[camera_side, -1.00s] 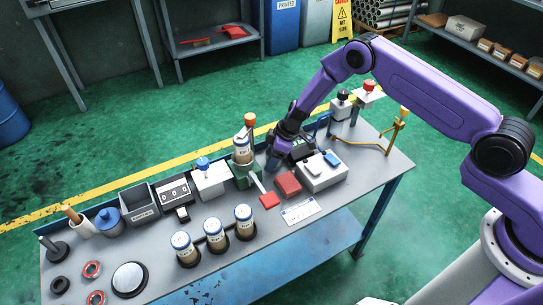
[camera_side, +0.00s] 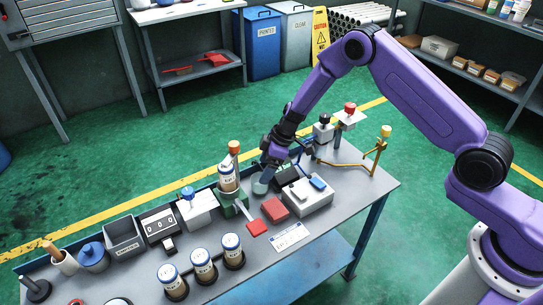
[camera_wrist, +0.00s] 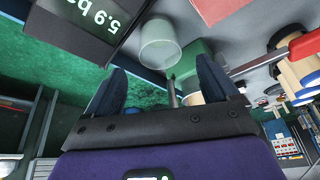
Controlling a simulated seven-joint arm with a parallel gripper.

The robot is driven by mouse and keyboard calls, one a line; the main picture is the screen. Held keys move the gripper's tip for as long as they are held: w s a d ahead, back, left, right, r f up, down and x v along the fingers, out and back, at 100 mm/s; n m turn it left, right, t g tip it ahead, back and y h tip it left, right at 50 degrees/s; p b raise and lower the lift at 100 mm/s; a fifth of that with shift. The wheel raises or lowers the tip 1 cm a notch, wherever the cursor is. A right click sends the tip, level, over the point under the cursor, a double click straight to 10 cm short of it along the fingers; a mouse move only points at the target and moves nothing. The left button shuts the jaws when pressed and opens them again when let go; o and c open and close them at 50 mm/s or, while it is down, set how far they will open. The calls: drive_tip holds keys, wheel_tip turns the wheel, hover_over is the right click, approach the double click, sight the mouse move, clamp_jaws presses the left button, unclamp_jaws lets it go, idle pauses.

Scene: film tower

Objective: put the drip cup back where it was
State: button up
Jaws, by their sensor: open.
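The drip cup (camera_side: 260,187), a small translucent pale cup, stands on the bench just right of a green stand (camera_side: 241,204) that holds a canister (camera_side: 227,178) with a pale cap. In the wrist view the drip cup (camera_wrist: 160,46) lies just beyond my fingertips, beside the green stand (camera_wrist: 190,58). My gripper (camera_wrist: 160,75) is open, with nothing between its fingers. In the side view my gripper (camera_side: 270,168) is just above and beside the cup, and its fingers are hard to make out.
A dark display box (camera_wrist: 78,25) reading 5.9 is close by in the wrist view. A white box (camera_side: 306,197) and red block (camera_side: 274,209) stand right of the cup. Several canisters (camera_side: 203,263) stand at the bench front.

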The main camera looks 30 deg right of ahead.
drive_tip(key=shift+v, duration=2.15)
drive_tip(key=s+a+r+n+g, duration=0.1)
drive_tip(key=s+r, duration=0.6)
drive_tip(key=s, duration=0.3)
drive_tip(key=s+a+r+g, duration=0.2)
drive_tip(key=s+r, duration=0.6)
drive_tip(key=s, duration=0.3)
drive_tip(key=s+d+r+h, duration=0.1)
drive_tip(key=s+d+r, duration=0.1)
drive_tip(key=s+d, duration=0.5)
drive_tip(key=s+d+r+t+h, duration=0.1)
drive_tip(key=s+d+r+h, duration=0.1)
drive_tip(key=s+d, duration=0.5)
drive_tip(key=s+r, duration=0.1)
drive_tip(key=s, duration=0.4)
drive_tip(key=shift+s+h, duration=0.25)
drive_tip(key=shift+h, duration=0.05)
